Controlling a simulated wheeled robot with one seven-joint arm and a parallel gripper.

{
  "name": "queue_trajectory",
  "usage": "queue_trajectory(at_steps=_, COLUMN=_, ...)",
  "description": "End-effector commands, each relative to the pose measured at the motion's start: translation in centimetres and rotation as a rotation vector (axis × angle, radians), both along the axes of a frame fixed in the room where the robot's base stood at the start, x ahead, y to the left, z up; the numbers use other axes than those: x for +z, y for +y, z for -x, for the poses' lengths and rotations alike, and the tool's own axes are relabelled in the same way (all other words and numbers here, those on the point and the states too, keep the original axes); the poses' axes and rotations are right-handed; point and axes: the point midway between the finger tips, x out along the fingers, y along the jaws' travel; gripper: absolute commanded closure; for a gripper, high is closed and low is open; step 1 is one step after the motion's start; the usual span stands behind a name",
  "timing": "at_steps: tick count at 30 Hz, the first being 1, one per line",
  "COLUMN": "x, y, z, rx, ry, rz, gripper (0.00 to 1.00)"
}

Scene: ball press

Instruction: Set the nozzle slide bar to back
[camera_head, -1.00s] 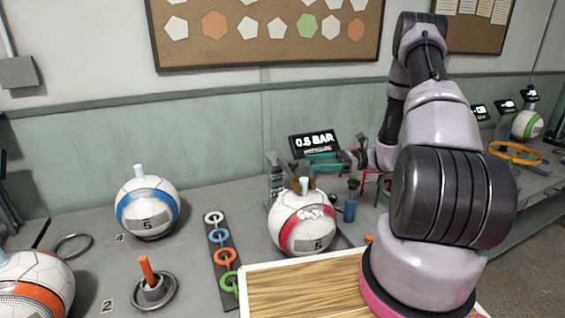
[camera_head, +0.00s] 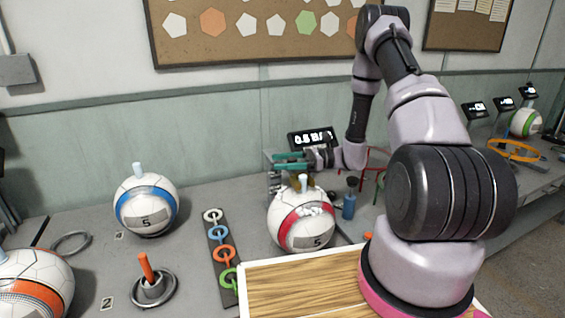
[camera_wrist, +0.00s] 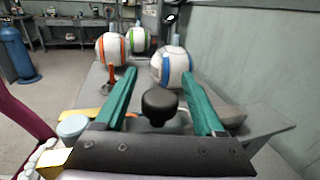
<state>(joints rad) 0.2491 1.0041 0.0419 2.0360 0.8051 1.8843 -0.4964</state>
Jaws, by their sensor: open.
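The press stand (camera_head: 273,184) is behind the red-banded ball (camera_head: 302,222), below a display (camera_head: 312,138). My gripper (camera_head: 276,161) is above and behind this ball, pointing left, with its teal fingers apart and empty. In the wrist view, a round black knob (camera_wrist: 159,104) shows between the open fingers of my gripper (camera_wrist: 165,78). I cannot tell whether the fingers touch it. A pale blue cap (camera_wrist: 72,126) lies left of the fingers. The slide bar itself cannot be made out clearly; my gripper and the ball hide much of the press.
A blue-banded ball (camera_head: 146,205) and an orange-banded ball (camera_head: 36,285) stand left. A strip with coloured rings (camera_head: 222,256) lies beside the red ball. A blue bottle (camera_head: 349,200) stands right of the press. A wooden board (camera_head: 300,288) is in front.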

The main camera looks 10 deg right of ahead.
Motion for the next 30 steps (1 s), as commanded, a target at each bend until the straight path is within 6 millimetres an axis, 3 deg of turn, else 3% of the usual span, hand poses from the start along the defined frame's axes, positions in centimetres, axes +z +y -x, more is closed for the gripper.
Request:
queue_trajectory(at_steps=2, x=0.01, y=-0.01, z=0.0, rx=0.0, ry=0.0, rz=0.0, gripper=0.29)
queue_trajectory(at_steps=6, x=0.01, y=-0.02, z=0.0, rx=0.0, ry=0.0, rz=0.0, gripper=0.82)
queue_trajectory(at_steps=8, x=0.01, y=-0.03, z=-0.01, rx=0.0, ry=0.0, rz=0.0, gripper=1.0)
queue_trajectory(at_steps=30, x=0.02, y=-0.06, z=-0.02, rx=0.0, ry=0.0, rz=0.0, gripper=1.0)
